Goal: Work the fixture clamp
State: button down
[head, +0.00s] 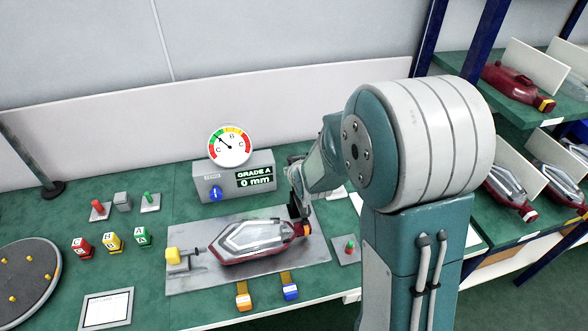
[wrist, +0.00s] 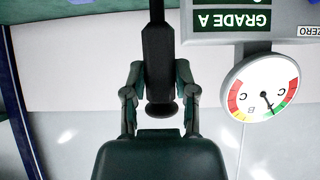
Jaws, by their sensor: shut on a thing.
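The fixture plate (head: 190,280) lies on the green bench and carries a tail lamp (head: 255,240) with a clear lens and dark red housing. A yellow block (head: 178,256) on a grey mount stands at the plate's left end. My gripper (head: 298,203) is at the lamp's right end, partly hidden by my arm. In the wrist view my gripper (wrist: 159,75) is shut on a dark clamp handle (wrist: 158,45) with a round knob end. The clamp's base and its contact with the lamp are hidden.
Behind the plate stands a grey gauge box (head: 235,177) with a dial (head: 231,145), reading "GRADE A" and "0 mm". Coloured blocks (head: 112,241), stamps and a round tray (head: 25,270) are left. Shelves (head: 520,110) of lamps stand right.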

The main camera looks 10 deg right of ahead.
jog(key=shift+c, duration=2)
grip_release()
jog(key=shift+s+f, duration=0.15)
jog(key=shift+f, duration=0.15)
jog(key=shift+r, duration=0.1)
jog(key=v, duration=1.1)
jog(key=shift+s+r, duration=0.25)
jog(key=shift+r, duration=0.05)
jog(key=shift+a, duration=0.1)
jog(key=s+r+g, duration=0.2)
jog(key=s+r, duration=0.2)
jog(key=s, duration=0.6)
jog(key=s+r+g, duration=0.3)
jog(key=s+r, duration=0.2)
jog(key=s, duration=0.5)
